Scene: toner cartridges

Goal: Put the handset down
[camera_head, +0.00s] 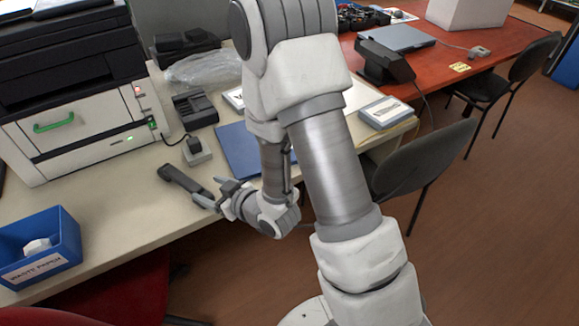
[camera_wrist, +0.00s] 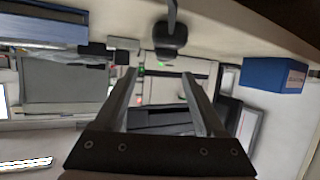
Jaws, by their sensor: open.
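The black handset (camera_head: 184,181) appears to lie on the pale desk, left of my gripper (camera_head: 213,189). Its near end is close to the fingertips in the head view. In the wrist view the handset (camera_wrist: 170,38) shows beyond the fingertips, near the top middle. My gripper (camera_wrist: 161,76) is open there, with its two fingers wide apart and nothing between them. I cannot tell whether a finger touches the handset. A black desk device (camera_head: 195,109), perhaps the phone base, stands farther back on the desk, with a cable to a small grey box (camera_head: 197,151).
A printer (camera_head: 85,125) with a green handle stands at the left. A blue waste paper bin (camera_head: 40,243) sits at the desk's front left. A blue folder (camera_head: 238,150) lies behind my wrist. Dark chairs (camera_head: 415,165) stand at the right. The desk is clear between bin and handset.

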